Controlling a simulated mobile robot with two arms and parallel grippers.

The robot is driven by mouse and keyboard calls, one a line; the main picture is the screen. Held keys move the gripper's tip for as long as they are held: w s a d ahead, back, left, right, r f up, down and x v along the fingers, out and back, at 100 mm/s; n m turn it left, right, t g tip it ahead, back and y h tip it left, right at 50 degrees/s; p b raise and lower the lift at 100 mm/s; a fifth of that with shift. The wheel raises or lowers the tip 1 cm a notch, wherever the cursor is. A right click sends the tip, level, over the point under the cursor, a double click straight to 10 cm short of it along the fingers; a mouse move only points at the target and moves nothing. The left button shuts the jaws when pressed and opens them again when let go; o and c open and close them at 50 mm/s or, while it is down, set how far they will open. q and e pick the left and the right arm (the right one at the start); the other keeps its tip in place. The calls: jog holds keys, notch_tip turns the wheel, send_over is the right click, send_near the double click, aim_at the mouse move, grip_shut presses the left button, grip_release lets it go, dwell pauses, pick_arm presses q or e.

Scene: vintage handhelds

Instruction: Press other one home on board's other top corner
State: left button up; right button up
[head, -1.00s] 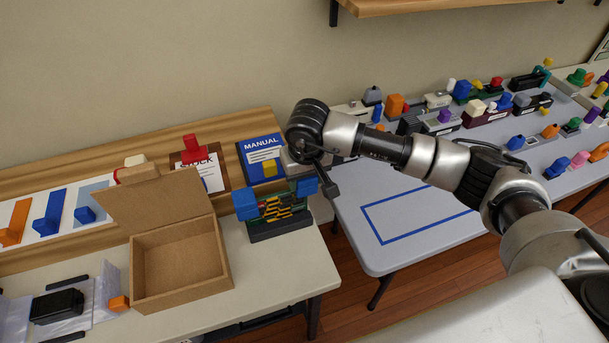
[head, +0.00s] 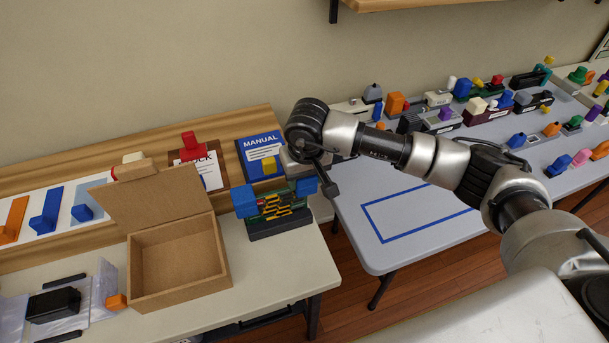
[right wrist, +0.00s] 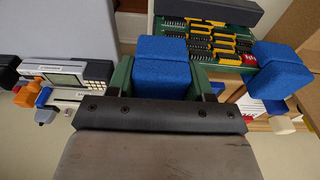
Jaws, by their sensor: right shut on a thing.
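The green circuit board (head: 277,208) with yellow and dark parts stands upright in a dark base (head: 280,228) at the right end of the near table. One blue block (head: 244,201) sits on its left top corner; it also shows at right in the right wrist view (right wrist: 280,70). The other blue block (head: 306,187) is at the right top corner. My right gripper (right wrist: 164,68) is shut on this block, a finger on each side. It looks against the board's corner; how fully it is seated I cannot tell. My left gripper is out of view.
An open cardboard box (head: 178,262) stands left of the board. A blue MANUAL card (head: 262,157) leans behind it. The grey table (head: 420,215) at right has a clear blue-outlined area and several handhelds at the back. A gap separates the tables.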

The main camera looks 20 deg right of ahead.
jog(key=shift+s+a+f+b, duration=0.15)
jog(key=shift+a+f+b, duration=0.05)
jog(key=shift+b, duration=0.1)
dwell(0.5)
jog(key=o, duration=0.8)
jog(key=shift+w+a+r+p, duration=0.15)
jog(key=shift+r+p, duration=0.25)
jog(key=shift+r, duration=0.7)
jog(key=shift+r+p, duration=0.55)
jog(key=shift+r, duration=1.5)
